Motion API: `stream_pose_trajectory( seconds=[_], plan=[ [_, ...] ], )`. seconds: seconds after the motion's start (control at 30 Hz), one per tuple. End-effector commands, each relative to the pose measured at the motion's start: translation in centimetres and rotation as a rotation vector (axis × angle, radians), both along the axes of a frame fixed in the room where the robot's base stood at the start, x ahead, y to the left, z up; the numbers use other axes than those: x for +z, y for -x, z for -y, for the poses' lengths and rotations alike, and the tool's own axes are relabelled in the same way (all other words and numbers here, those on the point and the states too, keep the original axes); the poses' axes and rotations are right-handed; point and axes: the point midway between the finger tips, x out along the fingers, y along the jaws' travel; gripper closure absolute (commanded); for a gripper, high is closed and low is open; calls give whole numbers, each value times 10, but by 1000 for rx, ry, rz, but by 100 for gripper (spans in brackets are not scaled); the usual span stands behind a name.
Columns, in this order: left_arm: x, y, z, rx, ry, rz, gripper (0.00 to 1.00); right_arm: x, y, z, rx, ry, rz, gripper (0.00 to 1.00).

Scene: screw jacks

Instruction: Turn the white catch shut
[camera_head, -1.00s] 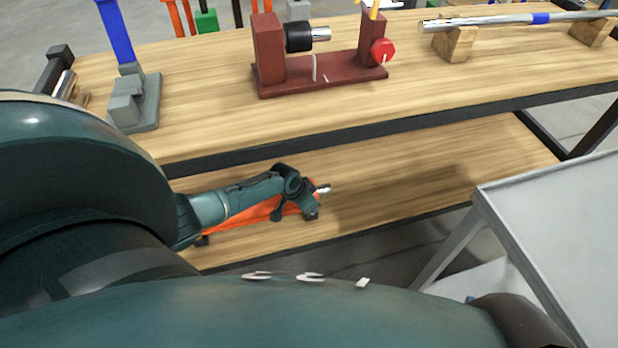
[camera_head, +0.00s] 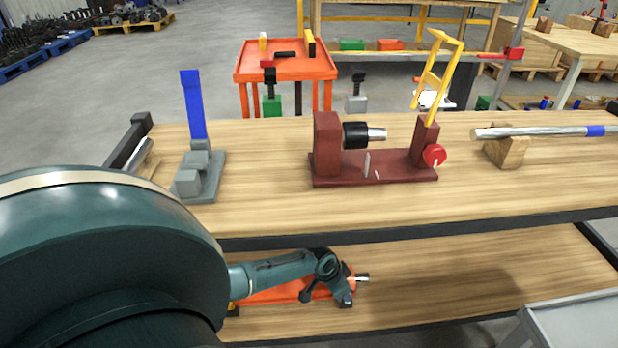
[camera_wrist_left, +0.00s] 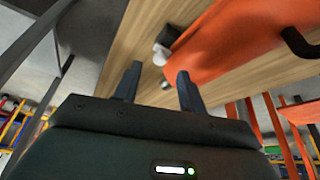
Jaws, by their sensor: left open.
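A small white upright piece (camera_head: 367,163), which may be the white catch, stands on the base of a dark red fixture (camera_head: 328,150) on the upper bench top. A short white line lies beside it, and a red knob (camera_head: 434,156) with a white mark sits at the fixture's right end. My left gripper (camera_wrist_left: 157,70) is open and empty in the left wrist view, pointing towards an orange object (camera_wrist_left: 235,42) with a pale round end (camera_wrist_left: 161,54). My right gripper is out of view.
A grey block with a blue upright (camera_head: 193,105) stands left on the bench. A metal rod (camera_head: 540,132) rests on wooden blocks at right. An orange part (camera_head: 285,290) lies on the lower shelf (camera_head: 470,285), whose right side is clear. A grey surface (camera_head: 580,325) juts in at lower right.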

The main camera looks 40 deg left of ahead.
Motion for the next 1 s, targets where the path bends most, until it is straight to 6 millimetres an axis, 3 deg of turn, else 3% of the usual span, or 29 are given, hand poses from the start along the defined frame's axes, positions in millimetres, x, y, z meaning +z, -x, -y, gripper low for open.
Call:
stream_pose_trajectory(
  seconds=[0.03,0.1,0.3,0.5,0.7,1.0],
  plan=[
    [20,6,-3,-1,-2,-1,59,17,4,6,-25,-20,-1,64],
    [12,27,-9,0,-3,-8,59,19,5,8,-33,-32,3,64],
    [12,72,-25,-1,-3,-4,59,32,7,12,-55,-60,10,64],
    [10,104,-36,0,-2,-3,59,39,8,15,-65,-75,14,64],
    [10,116,-40,0,-1,-1,59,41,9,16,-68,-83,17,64],
    [9,117,-41,0,-1,0,59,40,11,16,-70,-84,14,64]
  ],
)
